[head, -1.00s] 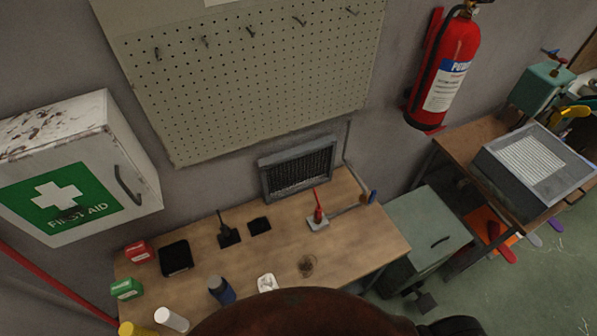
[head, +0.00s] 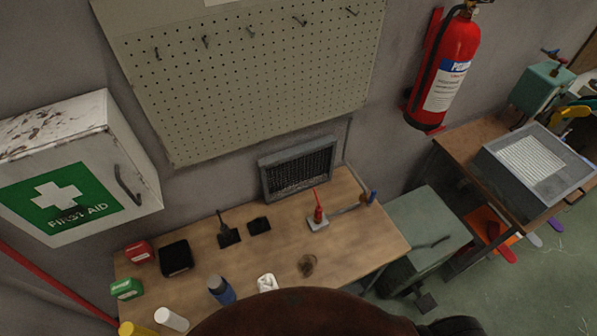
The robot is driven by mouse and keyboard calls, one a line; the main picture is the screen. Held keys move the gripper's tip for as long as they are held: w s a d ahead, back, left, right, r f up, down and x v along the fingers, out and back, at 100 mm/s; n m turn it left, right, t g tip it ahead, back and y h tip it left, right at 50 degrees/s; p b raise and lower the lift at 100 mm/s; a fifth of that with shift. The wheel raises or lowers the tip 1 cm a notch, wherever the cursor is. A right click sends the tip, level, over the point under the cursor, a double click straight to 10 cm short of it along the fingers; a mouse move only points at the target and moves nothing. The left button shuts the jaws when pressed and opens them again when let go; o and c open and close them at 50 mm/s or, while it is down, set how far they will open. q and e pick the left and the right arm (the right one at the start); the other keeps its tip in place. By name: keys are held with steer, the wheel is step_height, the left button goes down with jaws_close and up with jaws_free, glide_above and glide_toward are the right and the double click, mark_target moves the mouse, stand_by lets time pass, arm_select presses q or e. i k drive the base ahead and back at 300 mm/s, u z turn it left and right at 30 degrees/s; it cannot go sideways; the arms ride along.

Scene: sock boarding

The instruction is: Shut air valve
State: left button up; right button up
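A small fitting with a blue lever (head: 372,197) and an orange-red part stands at the back right of the wooden workbench (head: 345,240). A thin pipe runs up the wall behind it. It looks like the air valve, but it is too small to tell whether the lever is open or shut. A second fitting with red and blue parts (head: 552,55) sits on a teal box at the upper right. Neither of my grippers is in view.
A red upright tool on a grey base (head: 318,218) stands left of the blue lever. A framed vent (head: 297,168) is behind. Bottles (head: 221,290) and small boxes (head: 127,289) stand at the left. A teal cabinet (head: 425,225) is right of the bench. A brown rounded surface (head: 290,315) covers the bottom.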

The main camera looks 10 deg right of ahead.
mark_target(372, 194)
steer(key=k, duration=1)
steer(key=z, duration=1.65)
steer(key=i, duration=1.7)
steer(key=u, duration=1.5)
steer(key=k, duration=0.2)
steer(key=u, duration=0.35)
